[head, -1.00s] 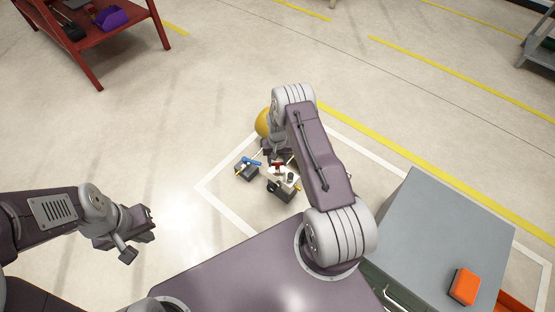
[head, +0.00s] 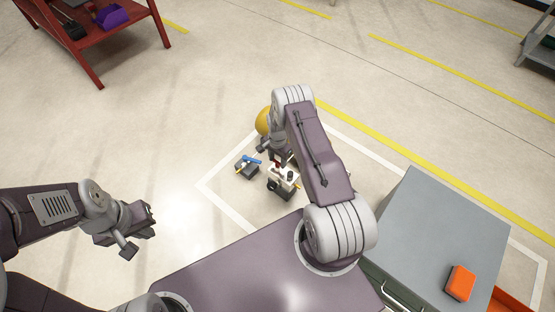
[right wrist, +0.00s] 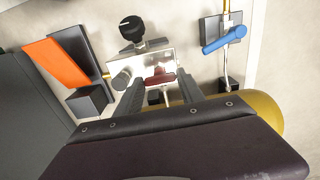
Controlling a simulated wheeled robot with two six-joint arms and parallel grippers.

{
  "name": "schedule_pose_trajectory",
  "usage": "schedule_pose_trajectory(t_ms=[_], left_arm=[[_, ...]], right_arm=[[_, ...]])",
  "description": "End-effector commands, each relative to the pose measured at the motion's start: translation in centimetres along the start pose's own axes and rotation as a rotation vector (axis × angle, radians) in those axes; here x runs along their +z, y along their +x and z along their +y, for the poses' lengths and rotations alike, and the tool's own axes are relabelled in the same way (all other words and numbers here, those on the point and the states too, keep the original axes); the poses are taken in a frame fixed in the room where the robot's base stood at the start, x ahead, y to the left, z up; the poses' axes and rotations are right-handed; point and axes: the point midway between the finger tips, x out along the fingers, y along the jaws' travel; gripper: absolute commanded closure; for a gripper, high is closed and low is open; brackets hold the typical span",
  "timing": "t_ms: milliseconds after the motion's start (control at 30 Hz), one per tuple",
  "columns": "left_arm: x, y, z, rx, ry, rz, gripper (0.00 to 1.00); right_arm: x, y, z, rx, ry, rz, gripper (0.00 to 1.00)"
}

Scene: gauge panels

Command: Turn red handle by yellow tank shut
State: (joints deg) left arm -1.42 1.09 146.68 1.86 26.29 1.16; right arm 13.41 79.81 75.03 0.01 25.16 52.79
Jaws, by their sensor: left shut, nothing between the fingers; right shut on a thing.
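The red handle (right wrist: 160,80) sits on a pale metal block (right wrist: 150,66) in the right wrist view. My right gripper (right wrist: 160,92) has one finger on each side of it and is shut on it. In the head view this right gripper (head: 281,162) is low by the panels and my arm partly hides the handle. The yellow tank (head: 263,121) stands just beyond; it also shows at the right in the right wrist view (right wrist: 266,110), partly covered by my wrist. My left gripper (head: 148,222) is shut and empty, off to the left over bare floor.
A blue handle (right wrist: 225,40) on a dark plate is close beside the red one. A black knob (right wrist: 131,28) and an orange panel (right wrist: 55,62) are also near. A grey cabinet (head: 430,230) stands right, a red shelf (head: 90,40) far left. Left floor is clear.

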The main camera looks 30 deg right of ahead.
Motion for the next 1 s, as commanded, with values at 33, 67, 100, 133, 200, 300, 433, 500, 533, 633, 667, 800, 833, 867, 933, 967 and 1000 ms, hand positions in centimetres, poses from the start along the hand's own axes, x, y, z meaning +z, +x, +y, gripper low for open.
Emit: schedule_pose_trajectory(t_ms=[33, 67, 100, 133, 200, 300, 433, 500, 533, 633, 667, 800, 833, 867, 933, 967, 1000], left_arm=[[0.0, -0.04, 0.0, 0.0, 0.0, 0.0, 1.0], [0.0, -0.05, 0.0, 0.0, 0.0, 0.0, 1.0], [0.0, -0.06, 0.0, 0.0, 0.0, 0.0, 1.0], [0.0, -0.06, 0.0, 0.0, 0.0, 0.0, 1.0], [0.0, -0.07, 0.0, 0.0, 0.0, 0.0, 1.0], [0.0, -0.07, 0.0, 0.0, 0.0, 0.0, 1.0], [-0.01, -0.07, 0.0, 0.0, 0.0, 0.0, 1.0], [-0.01, -0.07, 0.0, 0.0, 0.0, 0.0, 1.0], [-0.01, -0.07, 0.0, 0.0, 0.0, 0.0, 1.0], [-0.01, -0.07, 0.0, 0.0, 0.0, 0.0, 1.0], [-0.01, -0.07, 0.0, 0.0, 0.0, 0.0, 1.0], [0.0, -0.07, 0.0, 0.0, 0.0, 0.0, 1.0], [0.0, -0.07, 0.0, 0.0, 0.0, 0.0, 1.0], [0.0, -0.07, 0.0, 0.0, 0.0, 0.0, 1.0], [-0.01, -0.07, 0.0, 0.0, 0.0, 0.0, 1.0], [-0.01, -0.07, 0.0, 0.0, 0.0, 0.0, 1.0], [-0.02, -0.17, 0.0, 0.0, 0.0, 0.0, 1.0]], right_arm=[[-0.04, -0.04, -0.04, -0.001, 0.01, 0.001, 0.95], [-0.04, -0.04, -0.04, -0.001, 0.016, 0.001, 0.95], [-0.05, -0.04, -0.04, -0.001, 0.023, 0.001, 0.95], [-0.04, -0.03, -0.04, -0.001, 0.028, 0.001, 0.95], [-0.05, -0.03, -0.04, -0.001, 0.035, 0.001, 0.95], [-0.04, -0.03, -0.04, -0.001, 0.04, 0.001, 0.95], [-0.04, -0.03, -0.05, -0.001, 0.041, 0.001, 0.95], [-0.04, -0.02, -0.04, -0.001, 0.041, 0.001, 0.95], [-0.04, -0.02, -0.04, -0.001, 0.041, 0.001, 0.95], [-0.03, -0.03, -0.04, -0.001, 0.041, 0.0, 0.52], [-0.03, -0.03, -0.04, -0.001, 0.041, 0.0, 0.43], [-0.03, -0.02, -0.03, -0.001, 0.04, 0.0, 0.33], [-0.02, -0.02, -0.03, -0.001, 0.04, 0.0, 0.33], [-0.02, -0.02, -0.03, -0.001, 0.039, 0.0, 0.33], [-0.02, -0.01, -0.02, -0.001, 0.039, 0.0, 0.33], [-0.02, -0.02, -0.02, -0.001, 0.039, 0.0, 0.33], [-0.02, -0.15, -0.02, -0.001, 0.039, 0.0, 0.33]])
